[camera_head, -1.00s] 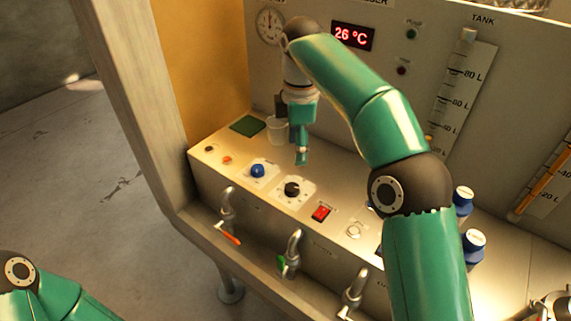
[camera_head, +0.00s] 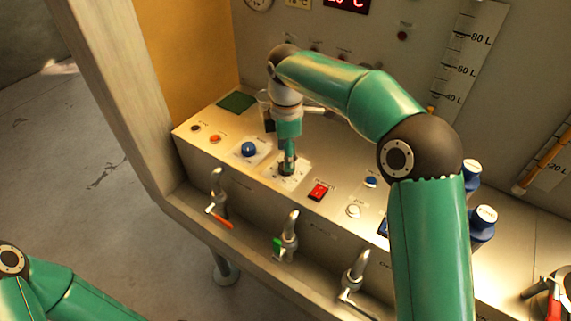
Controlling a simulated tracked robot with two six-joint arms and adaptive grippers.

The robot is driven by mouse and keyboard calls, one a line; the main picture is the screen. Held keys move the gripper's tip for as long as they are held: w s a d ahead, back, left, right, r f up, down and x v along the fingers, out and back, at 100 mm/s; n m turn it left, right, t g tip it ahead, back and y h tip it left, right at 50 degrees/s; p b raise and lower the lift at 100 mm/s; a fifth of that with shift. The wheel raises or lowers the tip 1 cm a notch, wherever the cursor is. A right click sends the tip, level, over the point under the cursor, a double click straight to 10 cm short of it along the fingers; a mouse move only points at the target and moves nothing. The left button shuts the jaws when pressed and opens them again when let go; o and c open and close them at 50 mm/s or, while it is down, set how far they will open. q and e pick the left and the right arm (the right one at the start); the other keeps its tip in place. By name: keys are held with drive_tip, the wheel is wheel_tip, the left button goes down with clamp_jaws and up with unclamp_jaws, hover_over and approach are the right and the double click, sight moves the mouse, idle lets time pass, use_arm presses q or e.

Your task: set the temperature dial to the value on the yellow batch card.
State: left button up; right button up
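The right arm reaches over the control bench, and my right gripper (camera_head: 288,170) points down at the black dial, which it almost fully covers. The dial's pale scale plate (camera_head: 277,180) shows around the fingertips. I cannot tell whether the fingers touch the dial or are closed on it. A blue knob (camera_head: 249,149) on its own plate is just left of it. A small pale yellow card (camera_head: 298,3) is at the top edge; its writing is too small and cut off to read surely. The red-digit display (camera_head: 347,4) is cut off too. My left gripper is out of view.
A red switch (camera_head: 317,192) and a white button (camera_head: 353,211) lie right of the dial. Several taps, one with a red lever (camera_head: 219,218), line the bench front. Blue-capped bottles (camera_head: 482,222) stand right of my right forearm.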

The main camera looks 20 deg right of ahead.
drive_tip(key=shift+f, duration=1.75)
drive_tip(key=c, duration=1.1)
drive_tip(key=shift+c, duration=0.2)
